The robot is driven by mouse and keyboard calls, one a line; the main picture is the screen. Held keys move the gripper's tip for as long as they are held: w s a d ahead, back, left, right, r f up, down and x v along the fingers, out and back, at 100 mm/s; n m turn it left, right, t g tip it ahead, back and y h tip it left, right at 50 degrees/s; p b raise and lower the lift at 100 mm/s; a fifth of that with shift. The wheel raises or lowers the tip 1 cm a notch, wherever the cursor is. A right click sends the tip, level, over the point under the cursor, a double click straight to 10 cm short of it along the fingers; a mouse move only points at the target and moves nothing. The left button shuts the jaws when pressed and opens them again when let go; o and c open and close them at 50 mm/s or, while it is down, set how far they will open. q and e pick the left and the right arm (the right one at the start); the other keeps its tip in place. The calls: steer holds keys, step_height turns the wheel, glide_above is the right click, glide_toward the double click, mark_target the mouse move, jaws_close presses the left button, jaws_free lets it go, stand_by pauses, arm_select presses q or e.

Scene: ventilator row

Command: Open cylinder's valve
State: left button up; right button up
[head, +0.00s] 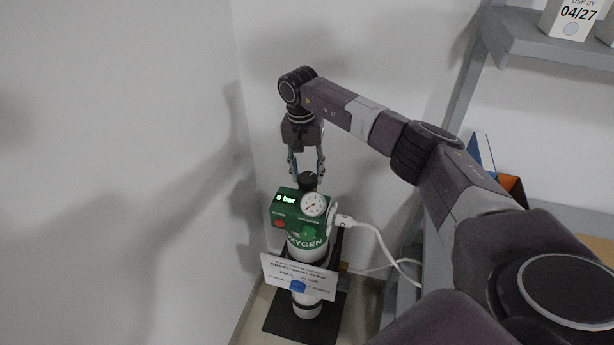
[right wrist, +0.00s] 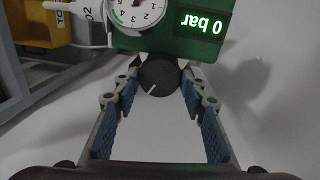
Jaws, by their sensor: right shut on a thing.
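The oxygen cylinder (head: 308,246) stands upright in the corner, with a green valve head on top. The head carries a round gauge (head: 314,204) and a display (head: 286,198) reading 0 bar; both also show upside down in the right wrist view. The black valve knob (head: 308,181), with a white mark line, sits on top of the head; it shows in the right wrist view (right wrist: 159,76). My right gripper (head: 307,176) points down from above, its two fingers shut on the knob's sides. My left gripper is not in view.
A white hose (head: 376,234) runs from the valve head to the right. A paper label (head: 298,277) hangs on the cylinder, which stands on a black base (head: 283,322). Walls are close behind and left. A grey shelf rack (head: 548,45) with boxes stands at the right.

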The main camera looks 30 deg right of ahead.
steer(key=m, duration=0.2)
steer(key=shift+m+b, duration=0.3)
steer(key=shift+m, duration=0.1)
steer(key=m, duration=0.3)
steer(key=shift+d+m, duration=0.1)
steer(key=shift+m, duration=0.2)
steer(key=m, duration=0.3)
steer(key=shift+r+m+y, duration=0.1)
steer(key=shift+m+y, duration=0.2)
steer(key=m, duration=0.2)
steer(key=shift+m, duration=0.4)
steer(key=m, duration=0.5)
steer(key=shift+y+p, duration=0.3)
steer(key=shift+p, duration=0.05)
steer(key=m+p, duration=0.1)
steer(key=m, duration=0.5)
steer(key=shift+s+r, duration=0.1)
steer(key=shift+m+t+p, duration=0.3)
steer(key=shift+m, duration=0.1)
steer(key=o, duration=1.2)
steer(key=shift+c, duration=0.2)
